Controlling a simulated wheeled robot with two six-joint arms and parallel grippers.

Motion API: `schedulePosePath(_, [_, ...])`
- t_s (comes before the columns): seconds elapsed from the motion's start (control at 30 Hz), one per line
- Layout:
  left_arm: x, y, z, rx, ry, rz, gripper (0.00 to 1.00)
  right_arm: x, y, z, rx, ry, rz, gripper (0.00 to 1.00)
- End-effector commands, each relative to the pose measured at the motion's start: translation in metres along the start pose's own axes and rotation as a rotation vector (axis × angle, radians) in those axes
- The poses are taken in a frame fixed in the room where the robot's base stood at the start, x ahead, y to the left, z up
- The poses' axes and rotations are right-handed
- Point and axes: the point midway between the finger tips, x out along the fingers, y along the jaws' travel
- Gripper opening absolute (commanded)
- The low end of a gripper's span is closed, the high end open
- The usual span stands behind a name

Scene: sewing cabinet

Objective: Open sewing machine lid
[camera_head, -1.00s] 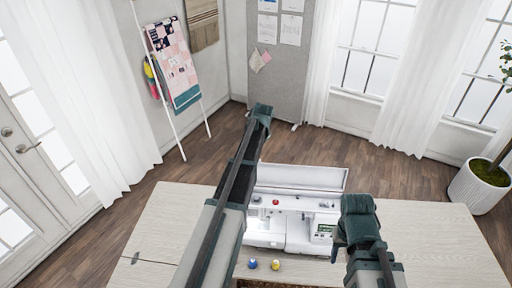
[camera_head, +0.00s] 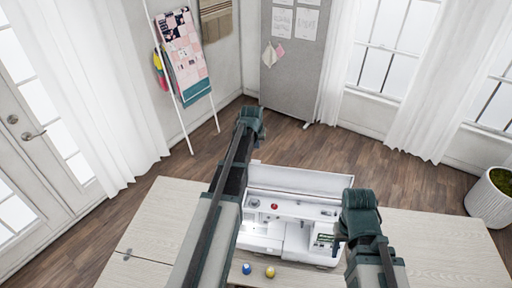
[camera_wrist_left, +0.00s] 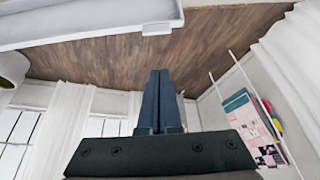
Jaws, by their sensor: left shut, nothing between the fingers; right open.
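The white sewing machine (camera_head: 262,237) stands on the wooden cabinet table, with its lid (camera_head: 299,180) raised and tilted up at its back. The lid's pale edge also shows at the top of the left wrist view (camera_wrist_left: 90,22). My left gripper (camera_head: 251,115) reaches over and past the lid's left end, and its arm hides part of the machine's left side. Its fingers (camera_wrist_left: 155,95) are shut and empty in the left wrist view. My right gripper (camera_head: 338,240) is at the machine's right end, open; its fingertips are hard to make out.
A blue spool (camera_head: 246,268) and a yellow spool (camera_head: 270,271) sit on the table (camera_head: 160,225) in front of the machine. Red and blue spools lie in the machine's open top. A ladder rack with a quilt (camera_head: 184,60) stands behind at left. A planter (camera_head: 490,198) is at right.

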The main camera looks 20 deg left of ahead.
Motion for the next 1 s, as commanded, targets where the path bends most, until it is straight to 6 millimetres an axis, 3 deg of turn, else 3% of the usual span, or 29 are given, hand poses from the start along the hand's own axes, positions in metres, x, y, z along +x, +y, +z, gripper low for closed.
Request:
schedulePosePath(0.03, [0.013, 0.000, 0.001, 0.000, 0.000, 0.000, 0.00, 0.012, -0.001, -0.001, -0.003, 0.000, 0.000, 0.50])
schedulePosePath(0.5, [0.084, 0.000, 0.002, 0.001, 0.000, 0.000, 0.00, 0.077, -0.007, -0.005, -0.008, 0.003, 0.001, 0.50])
schedulePosePath(0.53, [0.084, 0.000, 0.003, 0.001, 0.000, 0.000, 0.00, 0.077, -0.007, -0.005, -0.008, 0.003, 0.001, 0.50])
schedulePosePath(0.6, [0.062, 0.000, 0.017, 0.001, 0.000, 0.000, 0.00, 0.063, -0.005, -0.004, -0.008, 0.003, 0.001, 0.50])
schedulePosePath(0.7, [0.054, 0.000, 0.027, 0.001, 0.000, 0.000, 0.00, 0.060, -0.005, -0.004, -0.009, 0.003, 0.001, 0.50])
schedulePosePath(1.0, [0.052, 0.000, 0.032, 0.001, 0.000, 0.000, 0.00, 0.060, -0.005, -0.004, -0.009, 0.002, 0.001, 0.50])
